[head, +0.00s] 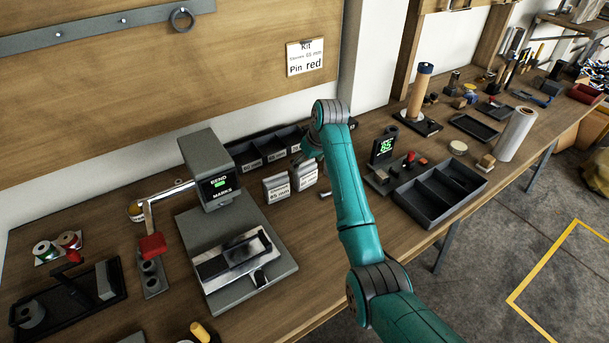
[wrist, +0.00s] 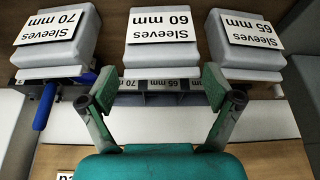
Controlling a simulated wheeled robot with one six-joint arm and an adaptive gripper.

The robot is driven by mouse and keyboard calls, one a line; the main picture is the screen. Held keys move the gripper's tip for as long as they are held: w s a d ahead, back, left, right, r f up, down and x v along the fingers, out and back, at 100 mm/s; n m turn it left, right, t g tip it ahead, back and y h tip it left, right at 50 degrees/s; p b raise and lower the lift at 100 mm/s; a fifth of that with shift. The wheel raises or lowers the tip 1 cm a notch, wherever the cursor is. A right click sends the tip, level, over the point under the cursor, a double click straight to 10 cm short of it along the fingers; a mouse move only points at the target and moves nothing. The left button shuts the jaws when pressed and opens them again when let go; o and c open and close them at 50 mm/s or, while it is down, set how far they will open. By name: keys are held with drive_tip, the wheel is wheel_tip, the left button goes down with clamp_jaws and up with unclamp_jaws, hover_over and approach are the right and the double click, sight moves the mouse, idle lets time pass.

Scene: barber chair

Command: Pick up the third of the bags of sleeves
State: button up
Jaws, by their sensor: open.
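Three light grey bags of sleeves stand in a row in the wrist view, their labels upside down: 70 mm (wrist: 57,42) at left, 60 mm (wrist: 162,40) in the middle, 65 mm (wrist: 246,42) at right. In the head view the 65 mm bag (head: 277,188) stands at left, with the middle bag (head: 304,175) beside it. The 70 mm bag is mostly hidden behind my arm there. My gripper (wrist: 162,92) is open and empty, its fingers spread below the middle bag in the picture, apart from all three. In the head view my arm largely hides it.
Dark bins (head: 262,150) with size labels line the wall behind the bags. A grey press (head: 215,170) stands left of them. A black divided tray (head: 440,192) and a small green display (head: 384,148) lie to the right. A blue-handled thing (wrist: 45,105) lies near the 70 mm bag.

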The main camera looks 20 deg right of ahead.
drive_tip(key=shift+x, duration=2.7)
drive_tip(key=shift+s, duration=0.1)
drive_tip(key=c, duration=0.9)
wheel_tip(320, 180, up, 9)
drive_tip(key=shift+r, duration=0.5)
